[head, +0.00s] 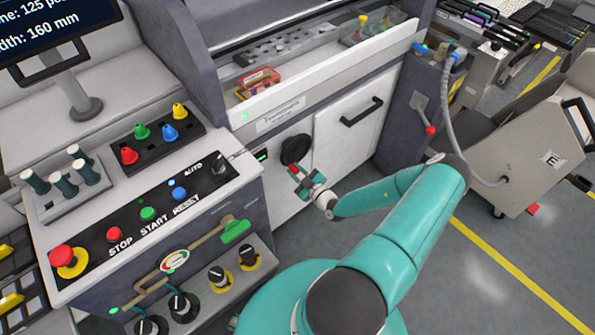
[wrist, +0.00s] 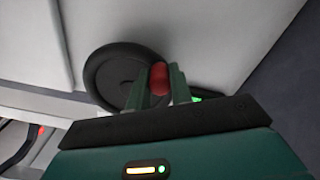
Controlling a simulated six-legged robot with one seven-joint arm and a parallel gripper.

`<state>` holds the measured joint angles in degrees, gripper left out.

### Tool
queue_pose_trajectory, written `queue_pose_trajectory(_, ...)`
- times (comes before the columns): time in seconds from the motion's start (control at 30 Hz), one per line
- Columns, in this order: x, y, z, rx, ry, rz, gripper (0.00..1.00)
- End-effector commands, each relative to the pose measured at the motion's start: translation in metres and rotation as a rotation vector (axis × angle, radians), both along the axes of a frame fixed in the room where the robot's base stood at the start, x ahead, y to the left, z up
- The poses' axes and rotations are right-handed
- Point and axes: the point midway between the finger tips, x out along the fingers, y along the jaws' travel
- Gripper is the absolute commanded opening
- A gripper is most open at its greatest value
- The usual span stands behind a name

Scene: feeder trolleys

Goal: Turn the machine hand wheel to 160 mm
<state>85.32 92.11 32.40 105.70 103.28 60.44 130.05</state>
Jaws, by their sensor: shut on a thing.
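The black round hand wheel (head: 295,149) is on the front of the white machine, left of a door with a black handle. My gripper (head: 299,177) is at the wheel's lower edge. In the wrist view the wheel (wrist: 108,72) shows behind my fingers, and my gripper (wrist: 159,85) is shut on the wheel's red knob (wrist: 158,78). A small green-lit display (head: 261,155) is just left of the wheel; its digits are too small to read. The monitor (head: 62,40) at the upper left shows "160 mm" in its lower line.
A control panel (head: 150,215) with STOP, START and RESET buttons stands at the left. The door handle (head: 362,111) is right of the wheel. A grey trolley (head: 532,140) stands at the right. The floor (head: 465,275) at the lower right is clear.

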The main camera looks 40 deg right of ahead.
Motion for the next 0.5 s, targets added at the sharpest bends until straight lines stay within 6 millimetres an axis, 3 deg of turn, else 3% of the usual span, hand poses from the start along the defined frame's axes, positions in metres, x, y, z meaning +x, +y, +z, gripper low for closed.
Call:
queue_pose_trajectory(0.43, -0.0013, 0.0005, -0.0006, 0.012, 0.003, 0.0, 0.0)
queue_pose_trajectory(0.47, -0.0013, 0.0005, -0.0006, 0.012, 0.003, 0.0, 0.23)
queue_pose_trajectory(0.5, -0.0013, 0.0005, -0.0006, 0.012, 0.003, 0.0, 0.31)
